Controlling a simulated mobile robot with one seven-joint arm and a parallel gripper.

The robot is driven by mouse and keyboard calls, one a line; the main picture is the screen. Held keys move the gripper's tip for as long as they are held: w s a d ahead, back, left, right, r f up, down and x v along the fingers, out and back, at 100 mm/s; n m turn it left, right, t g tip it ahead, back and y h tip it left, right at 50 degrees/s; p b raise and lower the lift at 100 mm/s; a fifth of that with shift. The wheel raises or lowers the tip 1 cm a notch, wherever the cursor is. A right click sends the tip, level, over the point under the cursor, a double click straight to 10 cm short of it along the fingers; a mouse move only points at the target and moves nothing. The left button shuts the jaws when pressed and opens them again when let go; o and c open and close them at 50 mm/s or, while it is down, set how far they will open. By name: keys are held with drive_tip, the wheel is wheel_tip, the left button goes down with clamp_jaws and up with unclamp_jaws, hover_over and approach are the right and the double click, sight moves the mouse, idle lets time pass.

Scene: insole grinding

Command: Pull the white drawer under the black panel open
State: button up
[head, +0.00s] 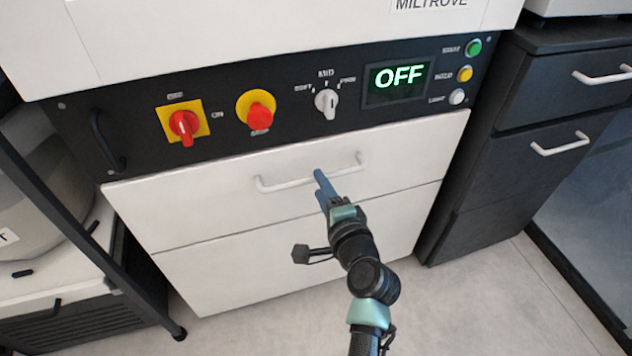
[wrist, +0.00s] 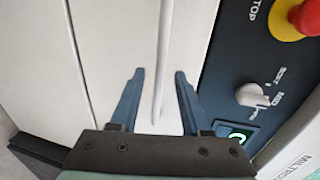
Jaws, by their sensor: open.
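The upper white drawer (head: 215,205) sits directly under the black panel (head: 225,125) and looks shut, its front flush with the machine. Its pale bar handle (head: 285,185) runs across the front. In the wrist view the handle (wrist: 163,60) runs upright between the two blue fingers of my gripper (wrist: 159,74). My gripper (head: 319,177) is open, with its fingertips at the middle of the handle in the head view. One finger lies on each side of the bar in the wrist view. I cannot tell whether either finger touches it.
The panel carries a red rotary switch (head: 184,125), a red stop button (head: 259,114), a grey knob (head: 326,102) and a display reading OFF (head: 397,79). A second white drawer (head: 240,270) is below. A dark cabinet (head: 500,165) stands right. Clear floor (head: 480,300) lies in front.

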drive_tip(key=shift+b+x, duration=0.45)
drive_tip(key=shift+x, duration=1.6)
drive_tip(key=shift+c, duration=0.4)
clamp_jaws()
